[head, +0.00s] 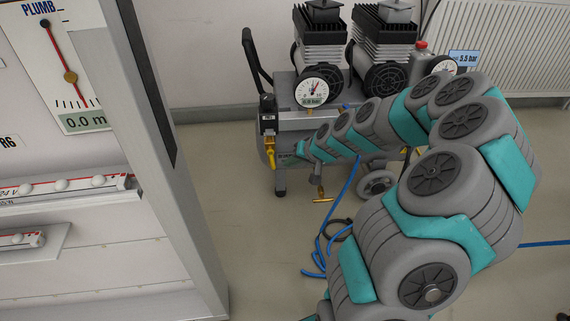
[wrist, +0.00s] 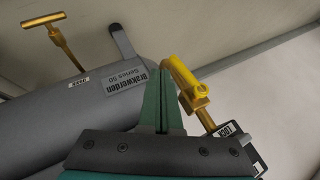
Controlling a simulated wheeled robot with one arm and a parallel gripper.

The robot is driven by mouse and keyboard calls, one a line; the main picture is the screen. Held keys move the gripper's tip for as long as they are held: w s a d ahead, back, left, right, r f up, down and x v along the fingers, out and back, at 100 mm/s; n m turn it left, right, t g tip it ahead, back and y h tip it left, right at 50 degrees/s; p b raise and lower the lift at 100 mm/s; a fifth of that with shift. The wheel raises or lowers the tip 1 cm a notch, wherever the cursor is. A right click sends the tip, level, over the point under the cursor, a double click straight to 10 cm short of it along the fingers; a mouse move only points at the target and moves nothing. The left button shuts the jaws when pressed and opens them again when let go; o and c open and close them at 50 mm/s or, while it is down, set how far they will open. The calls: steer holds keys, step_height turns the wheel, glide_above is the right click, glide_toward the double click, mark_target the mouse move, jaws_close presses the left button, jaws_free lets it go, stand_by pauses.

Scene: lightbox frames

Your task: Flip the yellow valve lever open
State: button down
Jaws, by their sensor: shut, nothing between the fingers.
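The yellow valve lever (wrist: 184,74) shows in the wrist view on a brass valve, just right of my fingertips. In the head view the yellow valve (head: 270,152) is at the left end of the grey compressor tank, below a black box. My gripper (wrist: 161,68) is shut and empty, its green fingers pressed together. The lever's end lies right beside the fingertips; I cannot tell whether they touch. In the head view my gripper (head: 300,148) is just right of the valve, in front of the tank.
The compressor carries a round gauge (head: 312,92) and a second gauge at right. A brass T-handle (wrist: 45,32) sticks out from the tank (wrist: 50,115). A blue hose (head: 318,254) lies on the floor. A grey panel frame stands at left, with open floor between it and the compressor.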

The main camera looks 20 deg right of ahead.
steer(key=v, duration=0.3)
steer(key=shift+s, duration=0.1)
steer(key=shift+a, duration=0.1)
stand_by(0.3)
